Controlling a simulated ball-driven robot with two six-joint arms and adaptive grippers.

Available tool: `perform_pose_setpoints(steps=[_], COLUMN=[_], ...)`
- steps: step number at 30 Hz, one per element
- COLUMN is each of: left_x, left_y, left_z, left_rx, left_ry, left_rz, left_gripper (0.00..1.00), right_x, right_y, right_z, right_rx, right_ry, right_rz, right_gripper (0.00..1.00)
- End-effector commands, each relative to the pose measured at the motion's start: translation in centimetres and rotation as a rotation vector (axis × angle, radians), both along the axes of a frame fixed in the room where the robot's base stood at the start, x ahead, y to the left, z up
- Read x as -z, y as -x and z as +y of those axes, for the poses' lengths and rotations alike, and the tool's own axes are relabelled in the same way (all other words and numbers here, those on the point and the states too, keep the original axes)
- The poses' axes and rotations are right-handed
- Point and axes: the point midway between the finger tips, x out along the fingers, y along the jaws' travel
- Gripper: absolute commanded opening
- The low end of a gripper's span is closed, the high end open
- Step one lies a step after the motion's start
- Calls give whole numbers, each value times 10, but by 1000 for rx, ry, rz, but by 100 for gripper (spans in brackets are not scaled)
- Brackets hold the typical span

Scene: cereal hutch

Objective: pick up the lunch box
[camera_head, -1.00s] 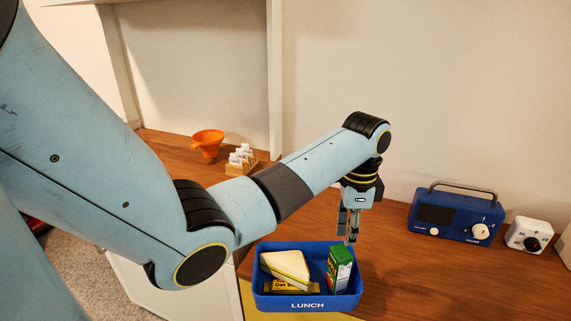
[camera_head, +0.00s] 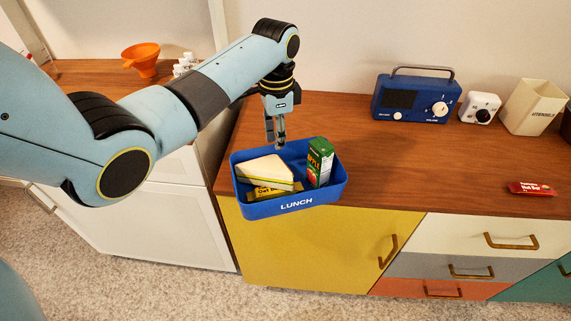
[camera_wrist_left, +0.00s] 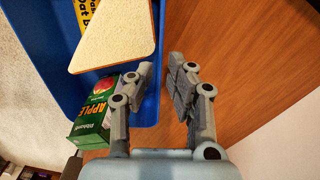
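The lunch box (camera_head: 295,208) is an open blue tray lettered LUNCH at the front edge of the wooden counter. It holds a sandwich (camera_head: 265,170), a yellow bar (camera_head: 262,191) and a green apple juice carton (camera_head: 320,163). My left gripper (camera_head: 275,140) points down at the box's back rim. In the left wrist view the gripper (camera_wrist_left: 160,75) is open. One finger is over the inside of the blue wall (camera_wrist_left: 157,40), the other outside over bare wood. Whether the fingertips reach below the rim is unclear. My right gripper is not in view.
A blue radio (camera_head: 415,98), a white timer (camera_head: 479,107) and a cream utensils holder (camera_head: 535,108) stand at the back right. A red bar (camera_head: 532,188) lies near the front edge. An orange funnel (camera_head: 141,58) stands at the left. The middle counter is clear.

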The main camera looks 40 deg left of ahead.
Motion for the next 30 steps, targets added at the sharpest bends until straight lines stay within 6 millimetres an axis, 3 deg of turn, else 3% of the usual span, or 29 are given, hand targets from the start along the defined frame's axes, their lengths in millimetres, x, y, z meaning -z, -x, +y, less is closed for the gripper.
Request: perform_pose_setpoints(steps=[9, 12, 20, 24, 30], left_x=[48, 55, 56, 56, 55], left_y=[2, 2, 3, 3, 2], left_z=[0, 1, 1, 1, 1], left_rx=[0, 0, 0, 0, 0], left_ry=[0, -1, -3, -3, -2], left_rz=[5, 4, 5, 5, 6], left_gripper=[17, 17, 19, 1, 0], right_x=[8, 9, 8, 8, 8], right_y=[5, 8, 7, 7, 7], right_z=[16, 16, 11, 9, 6], right_rx=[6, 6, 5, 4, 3], right_ry=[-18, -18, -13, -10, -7], right_rz=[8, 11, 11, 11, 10], right_gripper=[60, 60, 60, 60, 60])
